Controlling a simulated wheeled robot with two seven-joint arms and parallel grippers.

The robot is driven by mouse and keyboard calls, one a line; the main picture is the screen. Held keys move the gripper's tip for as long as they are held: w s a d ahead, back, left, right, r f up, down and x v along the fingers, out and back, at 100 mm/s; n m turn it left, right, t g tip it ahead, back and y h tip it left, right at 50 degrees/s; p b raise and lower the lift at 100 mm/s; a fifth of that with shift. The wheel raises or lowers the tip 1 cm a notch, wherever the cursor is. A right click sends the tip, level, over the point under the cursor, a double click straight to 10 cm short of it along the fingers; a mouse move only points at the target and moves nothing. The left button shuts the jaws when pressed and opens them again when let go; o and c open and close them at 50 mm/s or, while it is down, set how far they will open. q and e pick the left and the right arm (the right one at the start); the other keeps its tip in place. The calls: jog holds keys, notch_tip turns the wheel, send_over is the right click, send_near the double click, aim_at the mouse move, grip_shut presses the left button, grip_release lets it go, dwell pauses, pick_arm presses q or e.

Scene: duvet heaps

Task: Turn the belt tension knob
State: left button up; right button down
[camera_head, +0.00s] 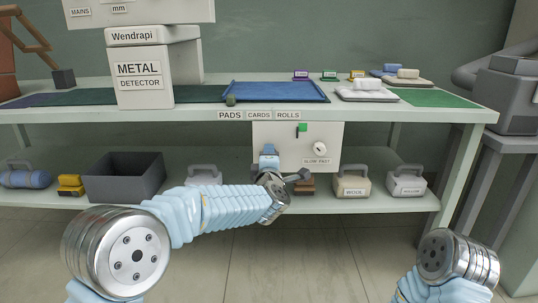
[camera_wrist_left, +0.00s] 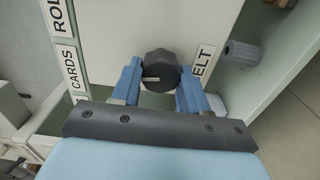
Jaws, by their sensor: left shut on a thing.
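The dark, lobed belt tension knob (camera_wrist_left: 160,67) sits between the two blue fingers of my left gripper (camera_wrist_left: 156,84) in the left wrist view. A light pointer line shows on its face. A label partly covered by a finger, reading "ELT" (camera_wrist_left: 203,65), is beside it. In the head view my left gripper (camera_head: 268,155) is at the lower left of the white control panel (camera_head: 275,133), and hides the knob there. Only part of my right arm shows at the lower right; its gripper is out of view.
The panel also has a green switch (camera_head: 302,128) and a white slow/fast dial (camera_head: 320,148). Above is the bench top with a blue tray (camera_head: 275,91). The lower shelf holds a dark grey bin (camera_head: 122,178) and handled weights, one marked WOOL (camera_head: 352,185).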

pick_arm(q)
jog(key=shift+d+r+m+p, duration=0.1)
jog(key=shift+m+p, duration=3.1)
jog(key=shift+m, duration=3.1)
jog(key=o, duration=1.1)
jog(key=shift+c, duration=0.2)
jog(key=s, duration=1.3)
jog(key=shift+s+b, duration=0.4)
jog(key=shift+b, duration=0.05)
